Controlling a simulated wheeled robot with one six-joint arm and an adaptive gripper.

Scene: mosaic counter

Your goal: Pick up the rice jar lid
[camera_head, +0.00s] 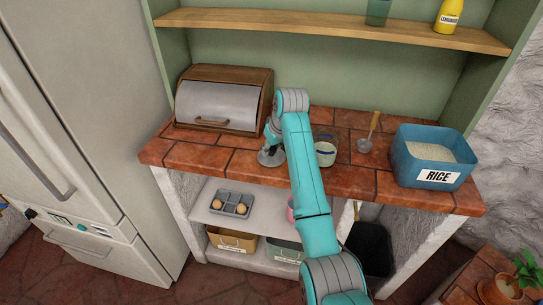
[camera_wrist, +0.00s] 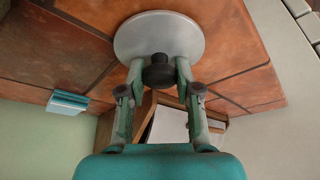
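The rice jar lid is a round grey disc (camera_wrist: 160,33) with a black knob (camera_wrist: 159,72), in the wrist view. In the head view the lid (camera_head: 271,158) is at the counter's front left, partly hidden by my arm. My gripper (camera_wrist: 159,65) has its two fingers on either side of the knob, close against it. It also shows in the head view (camera_head: 270,146), just above the lid. I cannot tell if the lid is resting on the tiles or slightly off them. A glass jar (camera_head: 325,152) stands open right of my arm.
A wooden bread box (camera_head: 264,97) stands close behind the lid. A ladle (camera_head: 366,144) and a blue bin labelled RICE (camera_head: 406,172) are on the right of the tiled counter (camera_head: 358,188). A shelf (camera_head: 335,29) runs above; an egg tray (camera_head: 231,208) sits below.

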